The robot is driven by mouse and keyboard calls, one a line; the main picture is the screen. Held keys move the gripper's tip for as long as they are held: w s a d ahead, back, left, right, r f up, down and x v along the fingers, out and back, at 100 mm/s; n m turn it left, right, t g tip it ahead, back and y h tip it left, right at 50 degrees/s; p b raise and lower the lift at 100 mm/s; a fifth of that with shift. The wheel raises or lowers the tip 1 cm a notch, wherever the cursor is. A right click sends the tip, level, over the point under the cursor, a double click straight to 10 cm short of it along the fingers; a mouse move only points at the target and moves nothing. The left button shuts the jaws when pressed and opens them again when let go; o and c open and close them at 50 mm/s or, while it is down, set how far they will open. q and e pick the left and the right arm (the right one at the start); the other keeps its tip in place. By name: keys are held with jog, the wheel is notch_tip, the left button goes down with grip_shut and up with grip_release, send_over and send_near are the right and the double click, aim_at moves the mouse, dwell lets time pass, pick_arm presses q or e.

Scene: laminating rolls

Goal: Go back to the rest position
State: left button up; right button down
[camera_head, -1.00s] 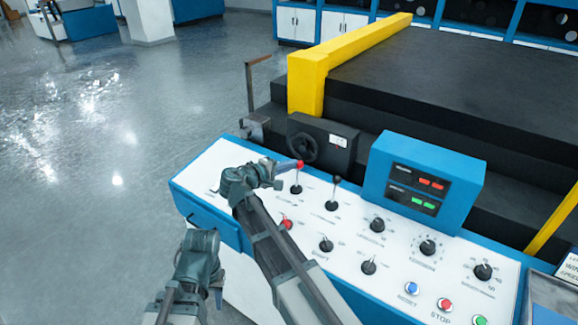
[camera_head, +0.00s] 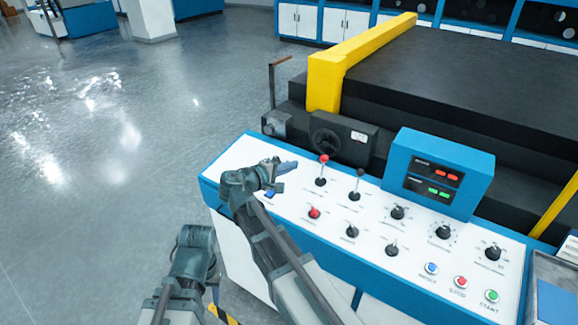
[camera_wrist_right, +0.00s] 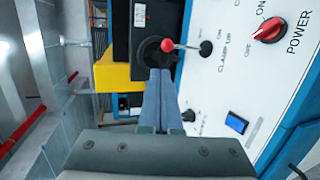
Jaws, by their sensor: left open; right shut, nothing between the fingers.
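My right gripper (camera_head: 290,165) is shut and empty above the far left corner of the white control panel (camera_head: 240,152). In the right wrist view its fingers (camera_wrist_right: 161,72) are pressed together, with the red-knobbed lever (camera_wrist_right: 168,45) beyond the tips. In the head view a gap separates the fingertips from that lever (camera_head: 323,160). My left gripper (camera_head: 212,278) is low at the left of the panel's side, open; its fingers are mostly hidden by its own wrist.
A black-knobbed lever (camera_head: 357,183), dials and buttons stand on the panel. A blue display box (camera_head: 438,172) is at its right. A handwheel (camera_head: 325,142) and the black machine with a yellow bar (camera_head: 345,62) lie behind. Open floor (camera_head: 90,190) is at the left.

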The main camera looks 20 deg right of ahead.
jog(key=s+a+f+g+y, duration=0.2)
jog(key=s+a+f+y, duration=0.2)
jog(key=s, duration=0.4)
jog(key=s+a+f+m+g+y, duration=0.1)
jog(key=s+a+f+g+y, duration=0.1)
jog(key=s+a+f+y, duration=0.2)
jog(key=s+a+f+m+g+y, duration=0.1)
jog(key=s+a+f+g+y, duration=0.2)
jog(key=s+a+f, duration=0.5)
jog(key=s+a, duration=0.2)
jog(key=s, duration=0.2)
jog(key=shift+s+a+y, duration=0.3)
jog(key=shift+y, duration=0.1)
